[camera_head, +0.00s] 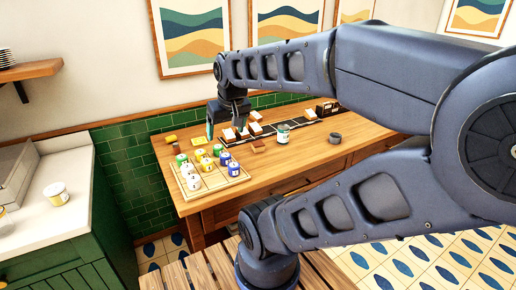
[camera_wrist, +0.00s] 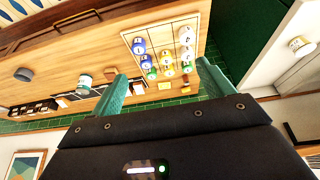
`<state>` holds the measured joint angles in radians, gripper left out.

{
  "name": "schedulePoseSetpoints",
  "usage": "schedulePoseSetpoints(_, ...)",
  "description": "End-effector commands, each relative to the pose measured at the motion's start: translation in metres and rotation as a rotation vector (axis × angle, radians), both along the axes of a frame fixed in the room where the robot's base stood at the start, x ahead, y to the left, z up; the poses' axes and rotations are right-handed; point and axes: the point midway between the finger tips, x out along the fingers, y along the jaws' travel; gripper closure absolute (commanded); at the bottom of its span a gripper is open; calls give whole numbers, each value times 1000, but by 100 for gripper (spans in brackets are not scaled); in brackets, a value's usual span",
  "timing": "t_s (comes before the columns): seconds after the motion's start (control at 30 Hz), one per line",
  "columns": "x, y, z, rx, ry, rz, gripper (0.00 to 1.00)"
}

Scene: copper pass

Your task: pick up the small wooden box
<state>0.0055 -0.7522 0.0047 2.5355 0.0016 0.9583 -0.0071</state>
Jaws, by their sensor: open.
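A small brown wooden box (camera_head: 258,146) sits on the wooden table (camera_head: 290,165), between the numbered board and a teal-and-white can (camera_head: 283,134). My gripper (camera_head: 223,128) is open and empty, to the left of the box and toward the back of the table in the head view. In the wrist view, its two teal fingers stand well apart, with the space between them (camera_wrist: 162,72) over the numbered board. The can shows in the wrist view (camera_wrist: 84,82).
A board (camera_head: 216,182) holds several numbered white, blue, yellow and green pieces. A dark strip (camera_head: 310,132) with white-topped blocks runs behind the box. A grey cup (camera_head: 335,138) stands right of the can. Yellow items lie at the back left.

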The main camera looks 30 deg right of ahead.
Motion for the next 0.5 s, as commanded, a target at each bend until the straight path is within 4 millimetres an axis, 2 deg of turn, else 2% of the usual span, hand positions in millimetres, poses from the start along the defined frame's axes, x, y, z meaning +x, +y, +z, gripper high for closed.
schedulePoseSetpoints(0.17,19,-6,3,-51,25,43,20)
schedulePoseSetpoints(0.5,94,-37,1,-220,140,263,20)
